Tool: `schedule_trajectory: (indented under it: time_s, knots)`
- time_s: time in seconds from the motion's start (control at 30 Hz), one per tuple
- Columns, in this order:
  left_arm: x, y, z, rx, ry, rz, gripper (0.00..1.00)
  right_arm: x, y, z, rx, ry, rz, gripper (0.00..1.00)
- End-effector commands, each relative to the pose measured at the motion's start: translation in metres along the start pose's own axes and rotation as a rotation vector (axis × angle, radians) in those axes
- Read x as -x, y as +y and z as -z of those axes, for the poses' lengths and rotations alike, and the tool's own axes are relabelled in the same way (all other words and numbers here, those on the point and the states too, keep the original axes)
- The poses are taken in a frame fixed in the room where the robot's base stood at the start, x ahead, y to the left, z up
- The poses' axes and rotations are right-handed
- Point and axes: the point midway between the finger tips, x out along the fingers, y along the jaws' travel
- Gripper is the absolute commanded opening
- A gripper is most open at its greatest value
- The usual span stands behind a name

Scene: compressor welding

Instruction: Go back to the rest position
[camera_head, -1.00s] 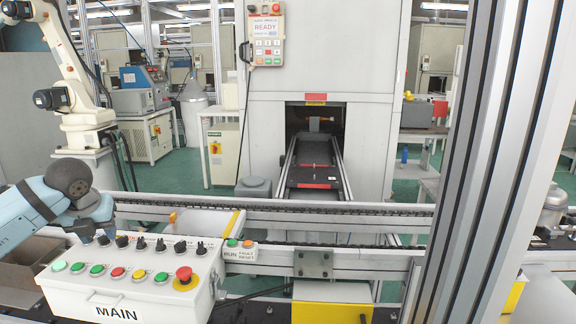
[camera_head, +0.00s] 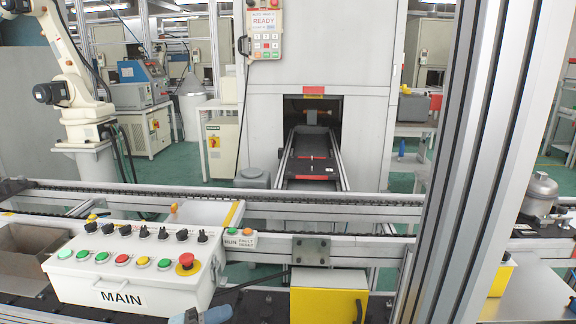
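Neither of my grippers can be made out in the head view. A small blue and grey piece of my own arm shows at the bottom edge, just below the MAIN control box; no fingers can be seen on it. The white MAIN control box (camera_head: 128,284) stands at the lower left, clear of my arm. It has a row of black knobs, a row of coloured buttons and a red emergency stop (camera_head: 187,264) at its right end.
A conveyor rail (camera_head: 330,208) crosses the view behind the box. A metal bin (camera_head: 30,252) is at the left and a yellow box (camera_head: 328,302) at the lower middle. A thick aluminium post (camera_head: 470,160) stands at the right, with a silver compressor (camera_head: 540,195) beyond it.

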Motion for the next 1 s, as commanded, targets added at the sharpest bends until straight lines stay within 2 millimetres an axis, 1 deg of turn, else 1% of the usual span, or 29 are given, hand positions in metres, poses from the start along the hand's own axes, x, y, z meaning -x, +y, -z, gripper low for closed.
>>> schedule_trajectory:
  time_s: [0.03, 0.1, 0.17, 0.27, 0.3, 0.37, 0.4, 0.5, 0.6, 0.67, 0.73, 0.8, 0.97, 1.0]
  knots:
    - [0.007, 0.011, 0.002, 0.105, -0.076, 0.097, 0.43, 0.001, -0.001, -0.003, -0.001, -0.005, 0.001, 0.43]
    - [0.020, 0.024, -0.002, 0.248, -0.204, 0.219, 0.43, 0.002, -0.002, -0.005, -0.004, -0.009, 0.002, 0.43]
    - [0.036, 0.041, -0.007, 0.378, -0.329, 0.304, 0.43, 0.002, -0.003, -0.006, -0.006, -0.011, 0.003, 0.43]
    - [0.070, 0.080, -0.012, 0.597, -0.550, 0.401, 0.43, 0.001, -0.004, -0.006, -0.009, -0.011, 0.004, 0.43]
    - [0.084, 0.099, -0.011, 0.685, -0.636, 0.422, 0.43, 0.001, -0.005, -0.005, -0.010, -0.010, 0.004, 0.43]
    - [0.103, 0.127, -0.007, 0.805, -0.754, 0.440, 0.43, 0.000, -0.005, -0.004, -0.012, -0.007, 0.004, 0.43]
    - [0.116, 0.144, -0.003, 0.878, -0.824, 0.444, 0.43, 0.000, -0.005, -0.003, -0.013, -0.005, 0.004, 0.43]
    - [0.142, 0.186, 0.012, 1.047, -0.974, 0.435, 0.43, -0.001, -0.006, -0.001, -0.016, -0.001, 0.004, 0.43]
    - [0.163, 0.221, 0.033, 1.192, -1.092, 0.409, 0.43, -0.002, -0.006, 0.002, -0.017, 0.003, 0.004, 0.43]
    - [0.173, 0.240, 0.046, 1.275, -1.152, 0.390, 0.43, -0.002, -0.006, 0.003, -0.017, 0.005, 0.004, 0.43]
    - [0.185, 0.261, 0.065, 1.369, -1.216, 0.361, 0.43, -0.002, -0.006, 0.004, -0.016, 0.008, 0.003, 0.43]
    - [0.180, 0.237, 0.070, 1.358, -1.211, 0.360, 0.43, 0.011, -0.006, 0.025, -0.011, 0.008, 0.001, 0.43]
    - [0.176, 0.207, 0.080, 1.336, -1.208, 0.357, 0.43, 0.032, -0.004, 0.055, 0.013, 0.030, -0.006, 0.43]
    - [0.175, 0.198, 0.084, 1.330, -1.208, 0.356, 0.43, 0.038, -0.004, 0.063, 0.020, 0.031, -0.008, 0.43]
